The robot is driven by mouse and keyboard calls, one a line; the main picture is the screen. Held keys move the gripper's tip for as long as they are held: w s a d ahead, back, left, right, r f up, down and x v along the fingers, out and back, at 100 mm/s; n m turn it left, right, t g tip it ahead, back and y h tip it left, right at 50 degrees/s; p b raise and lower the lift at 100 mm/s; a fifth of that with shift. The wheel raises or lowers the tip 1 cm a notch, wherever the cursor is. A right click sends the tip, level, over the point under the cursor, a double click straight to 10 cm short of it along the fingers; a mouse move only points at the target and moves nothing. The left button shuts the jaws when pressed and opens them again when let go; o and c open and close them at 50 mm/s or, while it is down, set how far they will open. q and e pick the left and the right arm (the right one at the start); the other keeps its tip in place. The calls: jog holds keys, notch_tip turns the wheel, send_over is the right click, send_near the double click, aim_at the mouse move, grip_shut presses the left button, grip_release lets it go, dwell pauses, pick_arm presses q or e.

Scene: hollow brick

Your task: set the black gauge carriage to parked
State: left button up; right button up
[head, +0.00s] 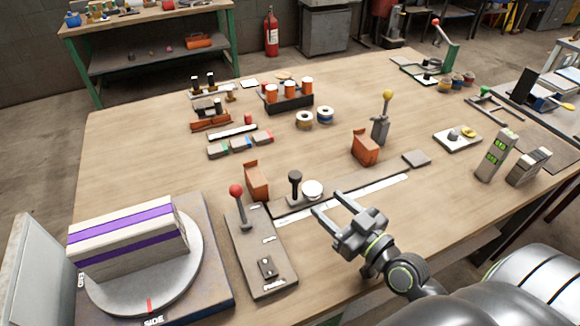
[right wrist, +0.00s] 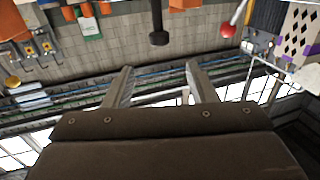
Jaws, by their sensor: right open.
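The black gauge carriage (head: 297,197) sits toward the left end of a slotted rail with a white scale strip (head: 350,198) on the table. It has an upright black knob and a pale round dial beside it. A dark knob (right wrist: 158,38) shows at the top of the right wrist view and looks like the carriage's. My right gripper (head: 327,202) is open and empty, to the right of the carriage and apart from it, with its fingers pointing toward it. Its fingers also show in the right wrist view (right wrist: 158,80). My left gripper is not in view.
A red-knobbed lever on a grey plate (head: 273,272) stands left of the rail. A striped brick (head: 130,240) rests on a turntable at left. A yellow-knobbed lever (head: 381,128) stands farther back.

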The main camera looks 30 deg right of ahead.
aim_at(300, 179)
jog(key=p+x, duration=0.3)
jog(key=x, duration=1)
jog(key=shift+w, duration=0.2)
jog(key=shift+w+a, duration=0.1)
jog(key=shift+w, duration=0.45)
jog(key=shift+c, duration=0.4)
grip_shut()
